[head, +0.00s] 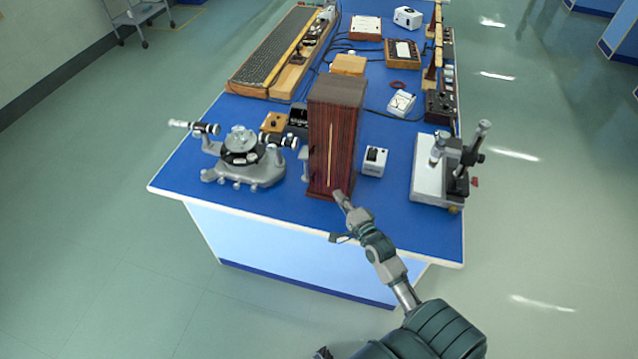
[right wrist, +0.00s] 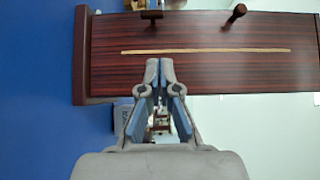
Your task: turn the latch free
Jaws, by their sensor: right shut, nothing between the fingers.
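A tall dark red-brown wooden cabinet (head: 333,150) stands upright near the front of the blue bench, with a pale narrow vertical strip on its front face. In the right wrist view the cabinet (right wrist: 215,72) lies sideways across the picture. A short dark wooden bar (right wrist: 151,15) and a brown knob-ended peg (right wrist: 235,14) show at its upper edge there; I cannot tell which is the latch. My right gripper (head: 338,194) is shut and empty, its tips (right wrist: 160,62) before the cabinet's lower front; contact is unclear.
A grey spectrometer (head: 243,165) stands left of the cabinet. A small white box (head: 375,162) stands close on its right, and a microscope stand (head: 428,185) is farther right. Several instruments and cables crowd the bench behind. The bench (head: 290,208) is bare along its front edge.

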